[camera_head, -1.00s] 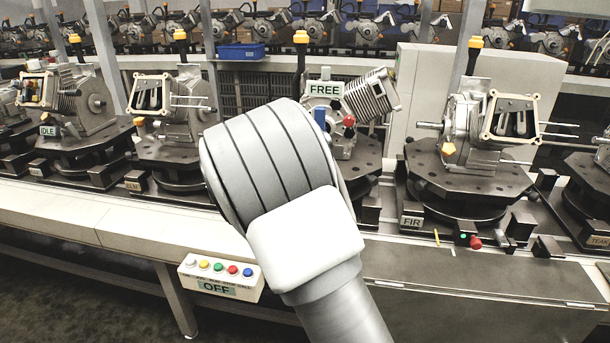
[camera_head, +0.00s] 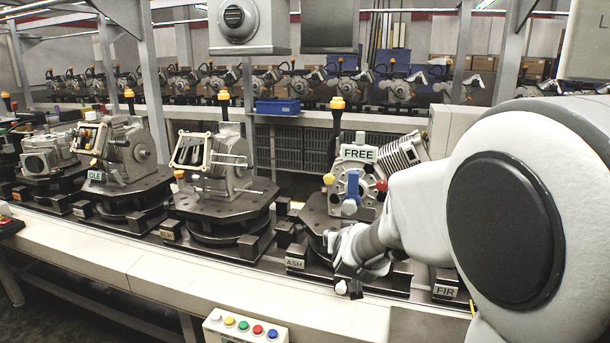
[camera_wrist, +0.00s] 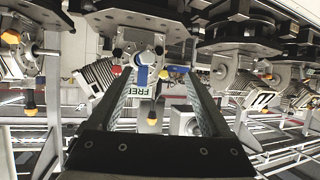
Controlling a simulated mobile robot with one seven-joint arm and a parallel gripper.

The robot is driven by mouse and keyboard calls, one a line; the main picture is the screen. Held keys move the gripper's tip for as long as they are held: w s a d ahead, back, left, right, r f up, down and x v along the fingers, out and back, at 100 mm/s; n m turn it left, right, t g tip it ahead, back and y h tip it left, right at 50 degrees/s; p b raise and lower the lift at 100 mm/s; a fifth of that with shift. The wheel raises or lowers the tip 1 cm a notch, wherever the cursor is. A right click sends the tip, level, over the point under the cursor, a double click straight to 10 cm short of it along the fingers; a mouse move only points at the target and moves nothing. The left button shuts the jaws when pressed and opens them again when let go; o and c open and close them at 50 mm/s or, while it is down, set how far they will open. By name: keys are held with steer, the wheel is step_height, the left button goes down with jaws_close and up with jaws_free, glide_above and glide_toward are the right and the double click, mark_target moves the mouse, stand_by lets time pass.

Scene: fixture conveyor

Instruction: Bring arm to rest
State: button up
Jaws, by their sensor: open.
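My arm fills the right of the head view and reaches left toward the conveyor. Its far end is in front of the engine unit marked FREE (camera_head: 358,153), at the fixture labelled ASH (camera_head: 295,263). In the wrist view, which is upside down, my gripper (camera_wrist: 159,78) is open, its two dark fingers apart with nothing held. The FREE sign (camera_wrist: 148,88), a blue part (camera_wrist: 141,75) and a red knob (camera_wrist: 116,70) of that unit show between or near the fingers. I cannot tell the exact gap to them.
Engine units on dark fixtures line the conveyor, one marked IDLE (camera_head: 95,175) to the left; FIR (camera_head: 445,291) is close to my arm. A button box (camera_head: 245,328) hangs at the front edge. A blue bin (camera_head: 277,107) sits behind. The front ledge (camera_head: 190,285) is clear.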

steer(key=s+d+r+g+p, duration=0.1)
steer(key=s+r+g, duration=0.1)
steer(key=s, duration=0.9)
steer(key=s+d+r+g+p, duration=0.2)
steer(key=s+g, duration=0.1)
steer(key=s, duration=0.8)
steer(key=s+d+r+g+p, duration=0.1)
steer(key=s+d+r+g, duration=0.1)
steer(key=s, duration=0.9)
steer(key=shift+r+y, duration=0.3)
steer(key=shift+r, duration=0.1)
